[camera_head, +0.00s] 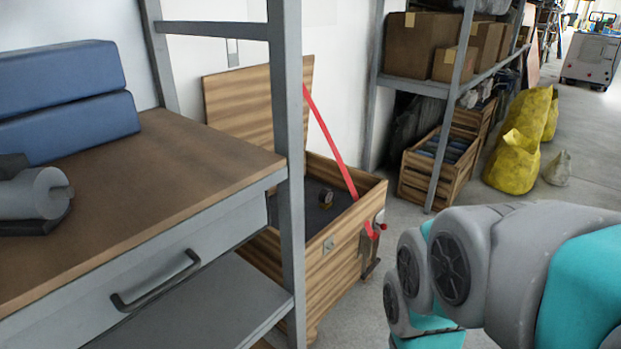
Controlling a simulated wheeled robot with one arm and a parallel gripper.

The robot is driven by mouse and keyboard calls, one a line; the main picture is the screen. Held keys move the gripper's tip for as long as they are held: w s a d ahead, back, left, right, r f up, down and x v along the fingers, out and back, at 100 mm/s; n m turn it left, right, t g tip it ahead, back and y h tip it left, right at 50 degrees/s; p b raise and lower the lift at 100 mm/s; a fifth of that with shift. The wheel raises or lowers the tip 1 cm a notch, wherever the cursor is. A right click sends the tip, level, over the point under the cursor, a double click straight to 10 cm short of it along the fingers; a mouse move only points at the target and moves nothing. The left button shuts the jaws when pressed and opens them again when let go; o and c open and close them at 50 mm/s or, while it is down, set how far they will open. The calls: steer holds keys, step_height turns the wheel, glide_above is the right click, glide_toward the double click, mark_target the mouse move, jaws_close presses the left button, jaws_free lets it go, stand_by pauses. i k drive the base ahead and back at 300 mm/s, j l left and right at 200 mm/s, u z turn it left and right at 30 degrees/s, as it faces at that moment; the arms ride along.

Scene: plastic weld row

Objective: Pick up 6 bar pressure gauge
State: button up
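My gripper is not in view.
The chest's lid (240,103) stands open, with a red strap (330,135) running to its right side. A workbench (150,190) with a grey upright (288,170) stands in front on the left. Shelving (455,88), crates and yellow bags (513,162) stand behind.

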mark_target(325, 196)
steer(key=u, duration=0.4)
steer(key=i+l+u, duration=0.1)
steer(key=u, duration=0.3)
steer(key=l+u, duration=0.2)
steer(key=u, duration=0.2)
steer(key=i+l+u, duration=0.15)
steer(key=l+u, duration=0.25)
steer(key=l, duration=0.5)
steer(key=l+u, duration=0.35)
steer(key=l, duration=1)
